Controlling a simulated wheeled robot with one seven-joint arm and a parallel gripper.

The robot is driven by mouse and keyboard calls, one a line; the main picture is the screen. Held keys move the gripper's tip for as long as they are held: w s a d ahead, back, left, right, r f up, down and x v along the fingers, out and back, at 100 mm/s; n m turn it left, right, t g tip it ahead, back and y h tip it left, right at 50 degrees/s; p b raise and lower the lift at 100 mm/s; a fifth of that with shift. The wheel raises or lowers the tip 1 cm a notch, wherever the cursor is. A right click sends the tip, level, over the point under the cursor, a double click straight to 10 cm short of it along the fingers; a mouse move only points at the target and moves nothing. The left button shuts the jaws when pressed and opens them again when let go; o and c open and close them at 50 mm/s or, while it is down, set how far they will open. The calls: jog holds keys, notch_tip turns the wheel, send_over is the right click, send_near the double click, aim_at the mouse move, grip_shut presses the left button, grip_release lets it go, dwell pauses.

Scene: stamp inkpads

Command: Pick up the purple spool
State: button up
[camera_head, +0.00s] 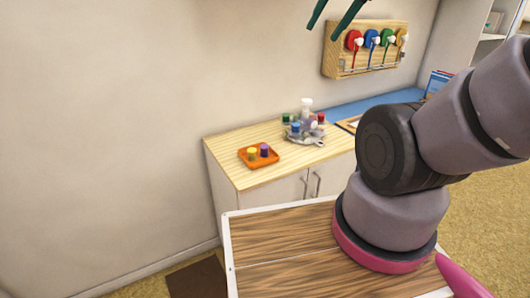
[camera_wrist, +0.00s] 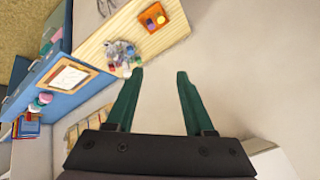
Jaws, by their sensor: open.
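The purple spool (camera_head: 264,150) stands in an orange tray (camera_head: 247,163) on the wooden cabinet top, just right of a yellow spool (camera_head: 252,153). In the wrist view the purple spool (camera_wrist: 150,24) shows small beside the yellow spool (camera_wrist: 161,19) in the orange tray (camera_wrist: 143,13). My gripper (camera_wrist: 161,72) has its two green fingers spread apart with nothing between them. In the head view only the fingertips (camera_head: 332,14) show at the top edge, high above the cabinet and apart from the spool.
A grey holder (camera_head: 305,137) with several coloured bottles stands right of the tray. A wooden rack (camera_head: 365,70) with coloured items hangs on the wall. A blue surface (camera_head: 360,105) lies behind the cabinet's right part. Bare wood (camera_head: 235,172) surrounds the tray.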

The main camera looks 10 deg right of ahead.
jog(key=w+a+f+m+g+y, duration=0.25)
jog(key=w+f+m+y, duration=0.2)
jog(key=w+f, duration=0.4)
jog(key=w+a+f+m+g+y, duration=0.2)
jog(key=w+a+f+m+y, duration=0.25)
jog(key=w+f, duration=0.35)
jog(key=w+d+f+m+t+y, duration=0.1)
jog(key=w+d+f+m+t, duration=0.1)
jog(key=w+f+m, duration=0.3)
jog(key=w+d+f+m+t, duration=0.1)
jog(key=f+m+t, duration=0.1)
jog(key=f, duration=0.6)
jog(key=m+t+h, duration=0.3)
jog(key=m+t, duration=0.1)
jog(key=m, duration=0.3)
send_near(268, 148)
jog(key=shift+w+d+r+g, duration=0.1)
jog(key=shift+r+g, duration=0.05)
jog(key=shift+r, duration=0.25)
jog(key=shift+w+d+r+g, duration=0.1)
jog(key=shift+r, duration=0.3)
jog(key=shift+w+f, duration=0.1)
jog(key=shift+f, duration=0.2)
jog(key=x, duration=0.5)
jog(key=shift+a, duration=0.1)
jog(key=x, duration=0.5)
jog(key=shift+f, duration=0.35)
